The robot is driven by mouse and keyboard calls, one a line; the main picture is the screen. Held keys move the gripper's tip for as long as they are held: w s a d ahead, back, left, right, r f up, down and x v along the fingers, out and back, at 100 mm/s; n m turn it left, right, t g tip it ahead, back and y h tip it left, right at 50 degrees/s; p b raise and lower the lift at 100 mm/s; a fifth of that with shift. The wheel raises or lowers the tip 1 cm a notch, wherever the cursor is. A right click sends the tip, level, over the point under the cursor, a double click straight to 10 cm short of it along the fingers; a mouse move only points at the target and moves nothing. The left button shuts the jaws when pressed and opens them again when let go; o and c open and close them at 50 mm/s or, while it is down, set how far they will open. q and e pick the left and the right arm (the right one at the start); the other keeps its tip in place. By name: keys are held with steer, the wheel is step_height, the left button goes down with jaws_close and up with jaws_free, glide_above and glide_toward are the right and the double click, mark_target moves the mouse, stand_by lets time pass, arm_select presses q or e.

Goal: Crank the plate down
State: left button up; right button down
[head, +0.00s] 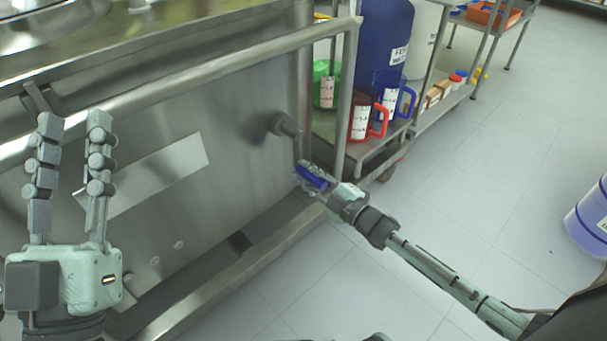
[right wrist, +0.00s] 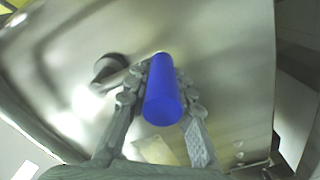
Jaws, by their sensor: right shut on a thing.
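A crank with a blue handle (head: 312,178) sits on the side of the steel reactor housing (head: 240,185). Its shaft hub (head: 284,124) comes out of the metal wall, and the crank arm hangs down from it to the handle. My right gripper (head: 318,183) is shut on the blue handle. In the right wrist view the blue handle (right wrist: 163,95) lies between the two fingers (right wrist: 160,100). My left gripper (head: 72,135) is open and empty, fingers up, in front of the housing's left part. I cannot make out the plate.
A steel rail (head: 200,68) runs along the housing. A metal cart (head: 365,155) beside it holds a red jug (head: 360,122), blue jug (head: 388,98) and a large blue container (head: 383,40). A white-and-blue drum (head: 590,220) stands at the right. The floor between is clear.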

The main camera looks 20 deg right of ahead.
steer(key=shift+d+f, duration=0.3)
steer(key=shift+f, duration=0.2)
steer(key=c, duration=1.3)
jaws_free()
steer(key=shift+w+d, duration=0.1)
steer(key=shift+w, duration=0.1)
steer(key=shift+s, duration=0.2)
steer(key=v, duration=1.1)
steer(key=shift+s+r, duration=0.25)
steer(key=shift+s, duration=0.1)
steer(key=shift+d, duration=0.15)
